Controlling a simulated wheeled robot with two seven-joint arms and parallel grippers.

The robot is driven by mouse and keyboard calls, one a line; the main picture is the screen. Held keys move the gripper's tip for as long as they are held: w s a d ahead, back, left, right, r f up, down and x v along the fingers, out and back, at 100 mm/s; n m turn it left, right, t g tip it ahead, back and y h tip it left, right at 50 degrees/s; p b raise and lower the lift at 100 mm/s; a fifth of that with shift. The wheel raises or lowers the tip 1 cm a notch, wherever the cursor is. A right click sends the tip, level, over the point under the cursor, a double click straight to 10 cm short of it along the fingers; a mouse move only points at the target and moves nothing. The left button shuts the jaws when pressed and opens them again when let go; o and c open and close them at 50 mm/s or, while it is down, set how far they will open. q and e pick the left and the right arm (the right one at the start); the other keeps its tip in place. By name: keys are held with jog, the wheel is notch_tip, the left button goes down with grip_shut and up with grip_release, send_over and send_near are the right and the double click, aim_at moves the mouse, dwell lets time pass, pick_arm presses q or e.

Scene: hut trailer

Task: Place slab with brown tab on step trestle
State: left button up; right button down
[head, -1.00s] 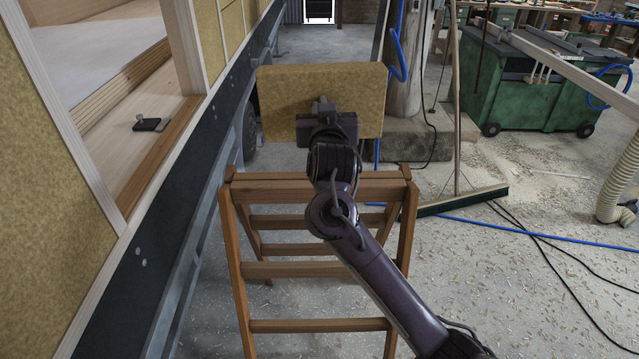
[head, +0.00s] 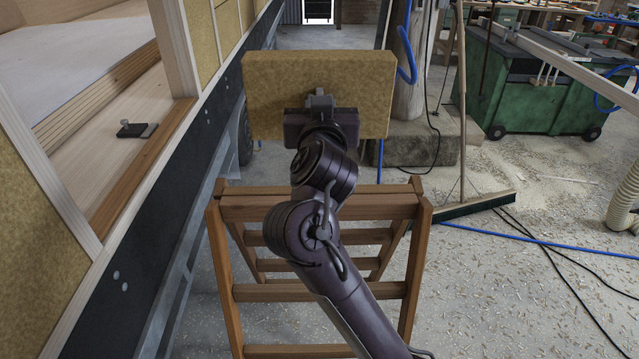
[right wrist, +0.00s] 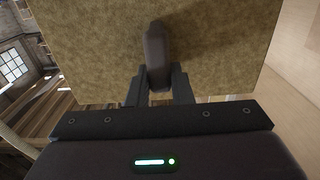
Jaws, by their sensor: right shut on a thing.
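The slab (head: 365,100) is a thick, tan, rectangular fibre-textured board. It hangs upright in the air, above and beyond the top of the wooden step trestle (head: 385,206) in the head view. My right gripper (head: 320,100) is shut on the tab at the slab's near face. In the right wrist view the brown tab (right wrist: 157,50) stands between the fingers, with the slab (right wrist: 225,50) filling the upper part behind it. My right arm covers the middle of the trestle. My left gripper is not in view.
The hut wall with an open window (head: 175,130) runs along the left, with a dark latch (head: 137,130) on its sill. A broom (head: 465,207) stands right of the trestle. A green machine (head: 535,90) is at back right. Cables and a blue hose cross the floor.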

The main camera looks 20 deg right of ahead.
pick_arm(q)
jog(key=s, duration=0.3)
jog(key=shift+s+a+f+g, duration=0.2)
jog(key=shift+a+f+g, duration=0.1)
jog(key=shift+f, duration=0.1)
pick_arm(e)
notch_tip(320, 180, down, 17)
jog(key=shift+r, duration=0.2)
jog(key=c, duration=1.3)
grip_release()
jog(key=shift+s+f, duration=0.1)
